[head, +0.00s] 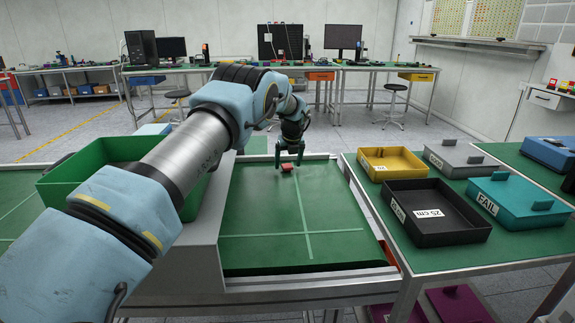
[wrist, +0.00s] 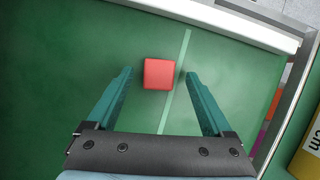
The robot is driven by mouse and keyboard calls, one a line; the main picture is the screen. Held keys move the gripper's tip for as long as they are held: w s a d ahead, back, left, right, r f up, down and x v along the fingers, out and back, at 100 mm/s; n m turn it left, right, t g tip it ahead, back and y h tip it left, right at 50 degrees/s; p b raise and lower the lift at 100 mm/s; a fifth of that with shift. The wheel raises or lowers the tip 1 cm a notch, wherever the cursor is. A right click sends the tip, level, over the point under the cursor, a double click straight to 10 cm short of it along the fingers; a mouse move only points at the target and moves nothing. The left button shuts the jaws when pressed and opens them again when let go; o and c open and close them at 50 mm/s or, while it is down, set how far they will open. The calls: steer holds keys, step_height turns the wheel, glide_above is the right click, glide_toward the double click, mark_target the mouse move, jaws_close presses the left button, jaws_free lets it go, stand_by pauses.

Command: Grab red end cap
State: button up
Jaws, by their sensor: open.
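The red end cap (wrist: 158,74) is a small red block with rounded corners. It lies on the green work surface, touching or just beside a pale green line, and shows small in the head view (head: 287,168). My gripper (wrist: 157,84) is open, with one teal finger to the left of the cap and one to the right. In the head view my gripper (head: 289,157) hangs at the far part of the green surface, right over the cap.
The green work surface (head: 262,250) is otherwise clear, with a raised pale rim (wrist: 235,20). A green bin (head: 105,187) stands to the left. On the right table are a yellow tray (head: 392,164), a black tray (head: 436,212), a grey tray and a teal FAIL tray (head: 520,204).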

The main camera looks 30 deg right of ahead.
steer(key=shift+w+f, duration=0.15)
steer(key=shift+f, duration=0.25)
jaws_close()
stand_by(0.4)
